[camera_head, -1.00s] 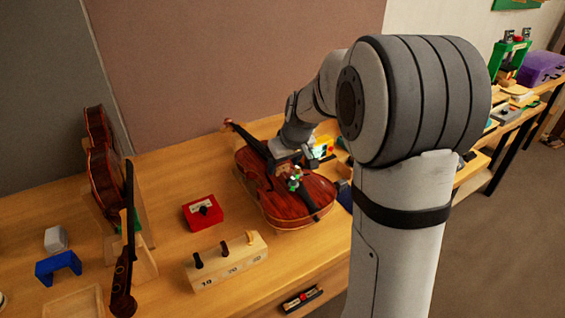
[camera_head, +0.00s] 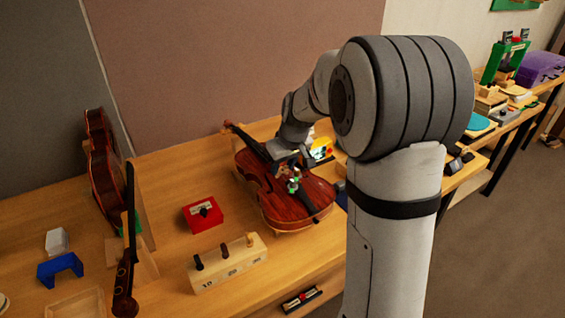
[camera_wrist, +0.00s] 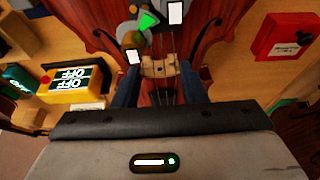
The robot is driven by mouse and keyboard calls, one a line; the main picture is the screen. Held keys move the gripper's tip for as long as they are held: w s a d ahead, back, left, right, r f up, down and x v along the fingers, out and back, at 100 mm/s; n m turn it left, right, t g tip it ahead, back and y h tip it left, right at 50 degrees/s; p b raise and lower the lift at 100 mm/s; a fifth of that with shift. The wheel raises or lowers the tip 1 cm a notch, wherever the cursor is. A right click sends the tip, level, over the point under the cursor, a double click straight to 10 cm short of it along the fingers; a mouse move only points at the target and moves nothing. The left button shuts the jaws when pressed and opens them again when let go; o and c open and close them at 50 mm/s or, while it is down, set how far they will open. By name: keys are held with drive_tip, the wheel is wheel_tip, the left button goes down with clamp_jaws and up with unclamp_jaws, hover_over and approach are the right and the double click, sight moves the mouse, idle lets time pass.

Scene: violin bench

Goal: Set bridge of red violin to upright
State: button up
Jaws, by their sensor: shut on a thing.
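The red violin (camera_head: 285,205) lies on its back on the bench, its neck pointing to the back left in the head view. Its body also shows in the wrist view (camera_wrist: 222,20). The bridge (camera_wrist: 158,66) is a small pale wooden piece standing across the strings between the dark fingers of my gripper (camera_wrist: 159,78). My gripper is shut on the bridge, low over the violin's top. In the head view my gripper (camera_head: 288,166) hides the bridge, so its exact tilt cannot be told.
A red box (camera_head: 203,213) and a wooden block with pegs (camera_head: 228,263) stand left of the violin. A yellow device marked OFF (camera_wrist: 66,82) lies close beside it. Another violin (camera_head: 103,165) stands at the left.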

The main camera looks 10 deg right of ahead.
drive_tip(key=shift+w+a+r+g+p, duration=0.1)
drive_tip(key=shift+w+r+g+p, duration=0.1)
drive_tip(key=shift+g+p, duration=0.35)
drive_tip(key=shift+f, duration=0.2)
drive_tip(key=o, duration=1)
drive_tip(key=v, duration=0.7)
drive_tip(key=shift+r+b, duration=0.3)
drive_tip(key=shift+r, duration=0.1)
drive_tip(key=shift+s, duration=0.15)
